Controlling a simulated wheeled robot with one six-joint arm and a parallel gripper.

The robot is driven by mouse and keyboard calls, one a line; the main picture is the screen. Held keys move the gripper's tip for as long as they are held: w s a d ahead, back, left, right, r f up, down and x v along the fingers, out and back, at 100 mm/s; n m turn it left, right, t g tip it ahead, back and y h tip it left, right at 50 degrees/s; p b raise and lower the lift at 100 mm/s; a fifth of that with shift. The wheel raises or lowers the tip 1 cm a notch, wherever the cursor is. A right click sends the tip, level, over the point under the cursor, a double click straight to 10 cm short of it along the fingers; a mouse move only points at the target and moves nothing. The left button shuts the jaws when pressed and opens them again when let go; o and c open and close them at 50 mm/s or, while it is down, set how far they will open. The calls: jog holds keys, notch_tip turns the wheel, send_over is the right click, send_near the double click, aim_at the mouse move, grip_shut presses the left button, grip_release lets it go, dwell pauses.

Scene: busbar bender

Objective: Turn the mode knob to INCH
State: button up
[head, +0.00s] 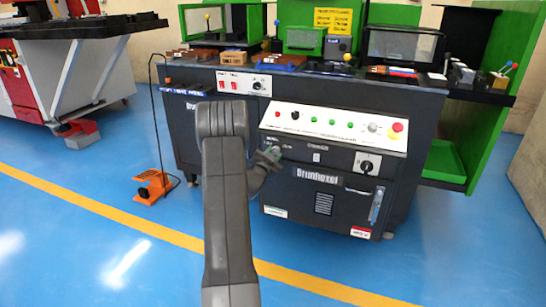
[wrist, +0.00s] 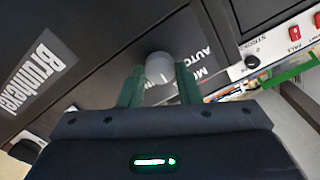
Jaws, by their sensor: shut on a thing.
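The mode knob (wrist: 159,67) is a round light-grey knob on the dark front panel of the bender. In the wrist view my gripper (wrist: 160,84) has its two green fingers shut on it, one on each side. A white pointer line seems to show on the knob. White lettering beside it reads "MO..." and "AUTO"; the rest of the label, including any INCH mark, is hidden or cut off. In the head view my gripper (head: 270,156) is at the left of the cabinet front, and my arm covers part of that area.
The sloped white control panel (head: 334,128) with buttons and a red emergency stop (head: 397,128) is above and right. A black rotary switch (head: 366,167) is on the lower front. An orange foot pedal (head: 153,187) stands on the blue floor at left, with its cable rising.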

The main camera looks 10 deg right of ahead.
jog(key=m, duration=0.4)
jog(key=shift+m, duration=0.3)
jog(key=shift+f+m, duration=0.1)
jog(key=shift+m, duration=1.9)
jog(key=o, duration=1)
jog(key=shift+s, duration=0.1)
jog(key=p+v, duration=0.3)
jog(key=v, duration=1)
jog(key=shift+s+a, duration=0.25)
